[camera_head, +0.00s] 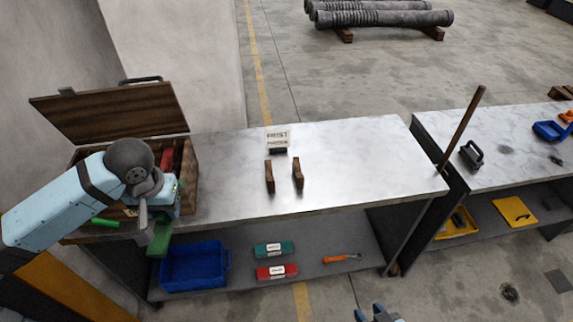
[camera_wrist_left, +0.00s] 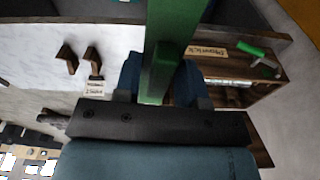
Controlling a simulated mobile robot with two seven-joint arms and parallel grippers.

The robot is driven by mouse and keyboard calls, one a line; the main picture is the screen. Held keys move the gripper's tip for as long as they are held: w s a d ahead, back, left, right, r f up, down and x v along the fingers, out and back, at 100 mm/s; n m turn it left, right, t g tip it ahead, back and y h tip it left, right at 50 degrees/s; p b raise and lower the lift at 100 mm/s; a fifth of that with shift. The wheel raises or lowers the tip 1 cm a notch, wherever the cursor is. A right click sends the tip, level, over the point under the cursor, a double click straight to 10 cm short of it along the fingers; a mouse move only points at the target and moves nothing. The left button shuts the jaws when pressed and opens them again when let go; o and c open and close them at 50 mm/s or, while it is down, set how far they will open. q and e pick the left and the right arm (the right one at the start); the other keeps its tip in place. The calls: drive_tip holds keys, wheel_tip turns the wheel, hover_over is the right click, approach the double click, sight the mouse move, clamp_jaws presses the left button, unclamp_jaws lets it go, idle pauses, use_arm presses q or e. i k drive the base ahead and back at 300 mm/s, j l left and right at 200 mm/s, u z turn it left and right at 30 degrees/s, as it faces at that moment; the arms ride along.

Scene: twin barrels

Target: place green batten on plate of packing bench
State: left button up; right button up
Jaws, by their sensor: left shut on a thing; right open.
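My left gripper (camera_head: 150,228) is shut on the green batten (camera_head: 160,238), near the front left of the packing bench, beside the open wooden chest. In the left wrist view the batten (camera_wrist_left: 176,38) runs up between the two fingers of the left gripper (camera_wrist_left: 160,80). The packing bench has a pale marbled top (camera_head: 350,155). Two upright brown blocks (camera_head: 270,177) stand apart on it, with a small lettered sign (camera_head: 278,140) behind them. They also show in the left wrist view (camera_wrist_left: 67,58). My right gripper (camera_head: 378,314) shows only partly at the bottom edge, open.
The wooden chest (camera_head: 190,165) has its lid (camera_head: 110,108) raised. A green cylinder (camera_head: 105,222) lies at its front. The lower shelf holds a blue bin (camera_head: 195,268), a teal box (camera_head: 273,249) and a red box (camera_head: 276,272). A brown pole (camera_head: 462,125) leans at the right. The bench top's right half is clear.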

sight(366, 171)
drive_tip(key=z, duration=1.45)
drive_tip(key=i+j+z, duration=0.15)
drive_tip(key=i+j, duration=0.3)
drive_tip(key=i+j+z, duration=0.15)
drive_tip(key=i+j, duration=0.3)
drive_tip(key=j, duration=0.15)
